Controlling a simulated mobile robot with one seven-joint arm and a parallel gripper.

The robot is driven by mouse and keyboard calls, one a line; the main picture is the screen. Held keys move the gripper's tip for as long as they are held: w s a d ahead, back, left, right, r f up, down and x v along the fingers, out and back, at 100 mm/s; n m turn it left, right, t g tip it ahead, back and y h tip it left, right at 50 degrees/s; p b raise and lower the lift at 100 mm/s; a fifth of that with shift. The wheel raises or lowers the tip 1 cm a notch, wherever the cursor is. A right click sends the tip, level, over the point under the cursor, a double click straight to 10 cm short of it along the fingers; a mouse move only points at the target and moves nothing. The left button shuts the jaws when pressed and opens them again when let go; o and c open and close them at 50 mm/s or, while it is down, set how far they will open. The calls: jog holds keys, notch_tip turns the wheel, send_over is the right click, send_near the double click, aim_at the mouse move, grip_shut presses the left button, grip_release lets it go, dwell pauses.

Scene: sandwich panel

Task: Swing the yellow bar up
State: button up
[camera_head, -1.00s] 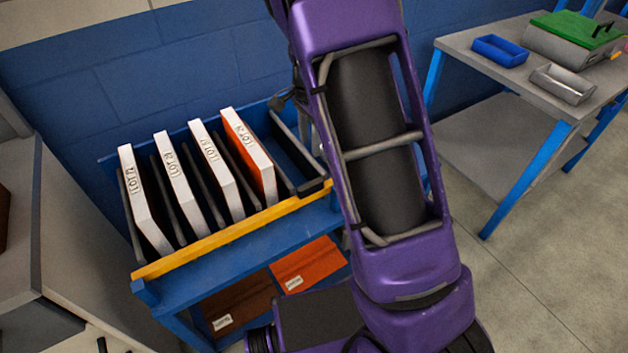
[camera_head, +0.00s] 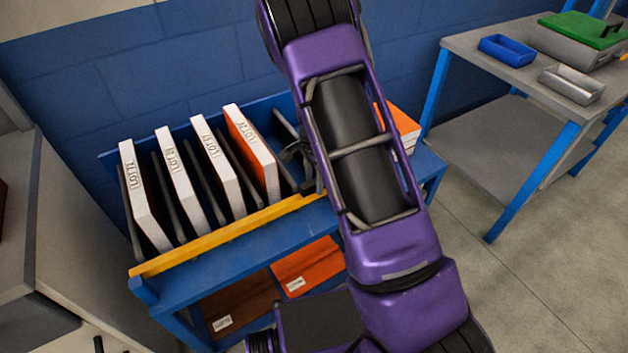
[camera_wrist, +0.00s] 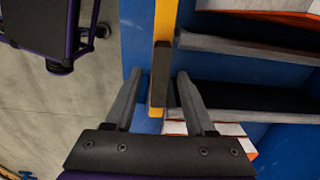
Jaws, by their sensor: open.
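The yellow bar (camera_head: 225,235) runs low along the front edge of the blue rack (camera_head: 180,275), across the upright white panels. Its right end is hidden behind my arm in the head view. In the wrist view the yellow bar (camera_wrist: 165,22) comes down from the top and ends in a dark grip piece (camera_wrist: 160,75). My gripper (camera_wrist: 158,76) is open, with one finger on each side of the bar's end and grip piece. Gaps show beside the fingers, so it does not look clamped. In the head view my gripper is mostly hidden by my arm.
Several white panels (camera_head: 180,188), one with an orange side, stand between dark dividers. An orange and white stack (camera_head: 403,128) lies right of my arm. Folders lie on the lower shelf. A grey table (camera_head: 480,50) with trays stands at right; a grey cabinet (camera_head: 75,190) at left.

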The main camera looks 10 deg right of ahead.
grip_shut()
dwell(1.4)
